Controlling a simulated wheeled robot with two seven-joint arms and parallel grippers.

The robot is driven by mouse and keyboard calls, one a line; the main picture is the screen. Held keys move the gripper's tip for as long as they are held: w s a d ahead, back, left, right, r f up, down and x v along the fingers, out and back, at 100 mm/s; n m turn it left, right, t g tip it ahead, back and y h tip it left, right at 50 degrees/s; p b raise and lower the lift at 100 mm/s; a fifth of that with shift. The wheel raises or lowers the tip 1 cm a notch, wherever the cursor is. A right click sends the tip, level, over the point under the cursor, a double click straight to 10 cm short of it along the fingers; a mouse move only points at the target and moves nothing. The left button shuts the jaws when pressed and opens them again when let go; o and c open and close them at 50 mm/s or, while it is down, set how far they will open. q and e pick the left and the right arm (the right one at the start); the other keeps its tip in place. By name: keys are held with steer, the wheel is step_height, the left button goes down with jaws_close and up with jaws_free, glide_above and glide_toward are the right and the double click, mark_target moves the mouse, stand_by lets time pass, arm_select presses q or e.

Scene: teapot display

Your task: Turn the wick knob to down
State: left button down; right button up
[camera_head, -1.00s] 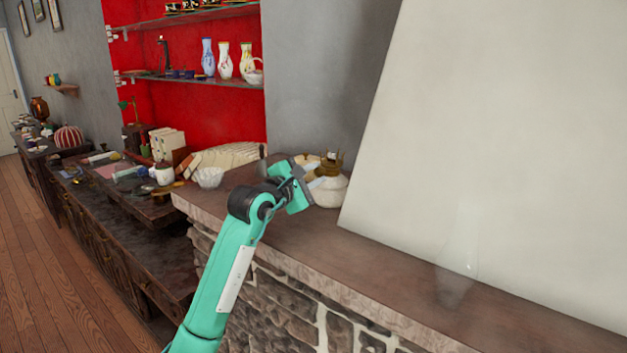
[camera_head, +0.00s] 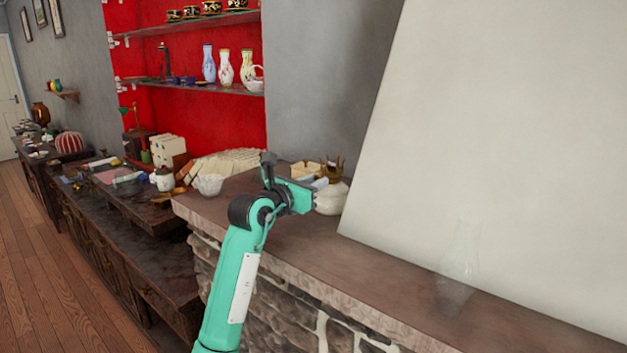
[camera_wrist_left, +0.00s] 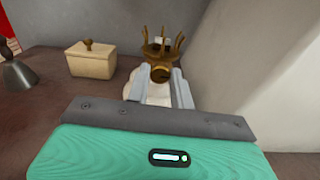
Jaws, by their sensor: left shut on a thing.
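The oil lamp stands on the stone ledge. Its white body (camera_head: 331,199) and brass burner with upright prongs (camera_head: 334,169) show behind my left gripper (camera_head: 320,185). In the left wrist view the brass burner (camera_wrist_left: 160,48) is straight ahead, and the round brass wick knob (camera_wrist_left: 160,73) faces me between the finger ends. My left gripper (camera_wrist_left: 158,84) is shut on the knob; the exact contact is hard to see. The knob is hidden in the head view. My right gripper is not in view.
A clear glass chimney (camera_head: 459,266) stands on the ledge to the right, before a large pale panel (camera_head: 500,130). A white lidded box (camera_wrist_left: 92,60) and a grey bell (camera_wrist_left: 18,75) are left of the lamp. A white bowl (camera_head: 209,184) sits at the ledge's left end.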

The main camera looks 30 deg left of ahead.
arm_select(q)
steer(key=n+p, duration=0.3)
steer(key=n, duration=0.1)
steer(key=shift+r+n, duration=0.1)
steer(key=shift+n, duration=0.2)
steer(key=n+p, duration=1.2)
steer(key=p, duration=0.5)
steer(key=shift+r, duration=0.1)
steer(key=shift+f+n+p, duration=0.25)
steer(key=shift+n+p, duration=0.65)
steer(key=shift+p, duration=0.3)
steer(key=c, duration=1.2)
jaws_free()
